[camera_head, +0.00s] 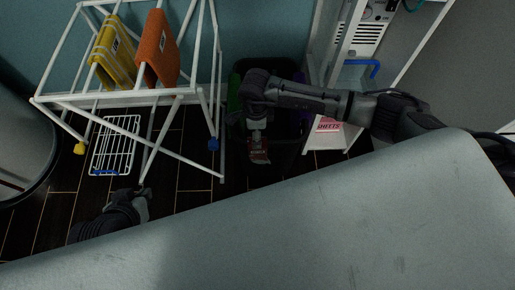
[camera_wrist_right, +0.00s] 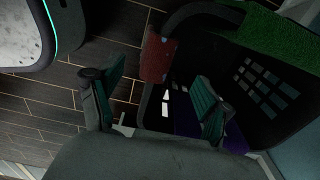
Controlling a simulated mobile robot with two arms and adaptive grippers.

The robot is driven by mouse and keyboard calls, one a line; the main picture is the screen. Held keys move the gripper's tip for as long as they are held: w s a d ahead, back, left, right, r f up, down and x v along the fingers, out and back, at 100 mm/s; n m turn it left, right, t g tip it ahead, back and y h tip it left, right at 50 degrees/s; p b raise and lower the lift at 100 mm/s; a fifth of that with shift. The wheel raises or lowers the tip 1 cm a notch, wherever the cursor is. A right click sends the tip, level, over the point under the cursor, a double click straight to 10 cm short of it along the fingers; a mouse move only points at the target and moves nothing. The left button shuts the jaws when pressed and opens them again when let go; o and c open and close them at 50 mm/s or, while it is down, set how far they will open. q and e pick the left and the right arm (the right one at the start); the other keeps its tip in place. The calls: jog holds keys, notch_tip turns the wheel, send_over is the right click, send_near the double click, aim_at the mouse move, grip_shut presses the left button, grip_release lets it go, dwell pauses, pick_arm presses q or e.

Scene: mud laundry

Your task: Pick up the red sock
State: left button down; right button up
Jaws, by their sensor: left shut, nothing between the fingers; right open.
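The red sock (camera_head: 259,152) hangs over the near rim of a dark laundry basket (camera_head: 284,160) in the head view. It also shows in the right wrist view (camera_wrist_right: 158,58), draped on the basket's edge. My right gripper (camera_head: 254,124) is just beyond the sock in the head view. In the right wrist view its two fingers are spread wide, with the sock ahead between them and not gripped. My left gripper (camera_head: 143,191) is shut and empty at the lower left, away from the sock.
A white drying rack (camera_head: 165,95) with yellow (camera_head: 112,52) and orange (camera_head: 158,48) cloths stands at the left. Green cloth (camera_wrist_right: 270,35) and purple cloth (camera_wrist_right: 190,122) are at the basket. Dark floor (camera_head: 180,185) is open between.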

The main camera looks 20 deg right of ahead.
aim_at(257, 150)
notch_tip(257, 150, down, 6)
jog(key=shift+r+b, duration=0.1)
jog(key=shift+b, duration=0.65)
jog(key=shift+f, duration=0.6)
notch_tip(257, 150, down, 4)
jog(key=shift+s+d+f+b, duration=0.15)
jog(key=shift+f+b, duration=0.05)
jog(key=shift+b, duration=0.85)
pick_arm(q)
jog(key=w+d+r+t+h, duration=0.1)
jog(key=w+d+r+t, duration=0.1)
jog(key=w+r+t, duration=0.3)
jog(key=w+d+r+t+h, duration=0.2)
jog(key=w+r+t, duration=0.3)
jog(key=r, duration=0.3)
jog(key=shift+d+m, duration=0.3)
pick_arm(e)
jog(key=c, duration=1.1)
jog(key=shift+r, duration=0.1)
jog(key=shift+c, duration=0.2)
